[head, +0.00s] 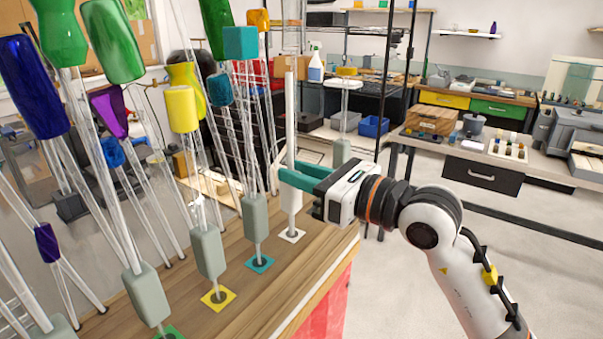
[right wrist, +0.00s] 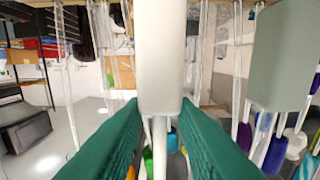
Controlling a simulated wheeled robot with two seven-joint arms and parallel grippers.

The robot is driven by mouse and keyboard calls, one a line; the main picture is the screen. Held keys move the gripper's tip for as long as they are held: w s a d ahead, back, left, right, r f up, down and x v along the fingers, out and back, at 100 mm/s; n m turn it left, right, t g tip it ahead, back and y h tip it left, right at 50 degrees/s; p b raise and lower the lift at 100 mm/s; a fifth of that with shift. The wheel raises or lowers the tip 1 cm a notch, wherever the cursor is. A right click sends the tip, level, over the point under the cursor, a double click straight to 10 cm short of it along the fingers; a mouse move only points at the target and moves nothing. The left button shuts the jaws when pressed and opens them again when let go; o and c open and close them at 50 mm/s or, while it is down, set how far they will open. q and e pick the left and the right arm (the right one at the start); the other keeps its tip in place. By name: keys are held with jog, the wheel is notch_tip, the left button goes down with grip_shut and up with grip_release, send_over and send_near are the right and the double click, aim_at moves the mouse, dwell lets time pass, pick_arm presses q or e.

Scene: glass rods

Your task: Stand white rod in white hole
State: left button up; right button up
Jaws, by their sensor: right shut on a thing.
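The white rod (head: 291,120) stands upright at the right end of the row of rods. Its white lower block (head: 291,199) is just above the white square (head: 299,237) with the dark hole. The rod's thin lower end comes down to that hole; I cannot tell how deep it sits. My right gripper (head: 291,180), with green fingers, is shut on the white rod from the right, around the upper part of its lower block. In the right wrist view the white block (right wrist: 162,60) lies between the two fingers. My left gripper is not in view.
Several other rods with grey lower blocks stand to the left, among them one on a teal square (head: 270,263) and one on a yellow square (head: 228,300). The wooden table (head: 300,275) ends just right of the white square. A grey block (right wrist: 283,55) is close by in the wrist view.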

jog(key=shift+f, duration=0.1)
jog(key=o, duration=1.1)
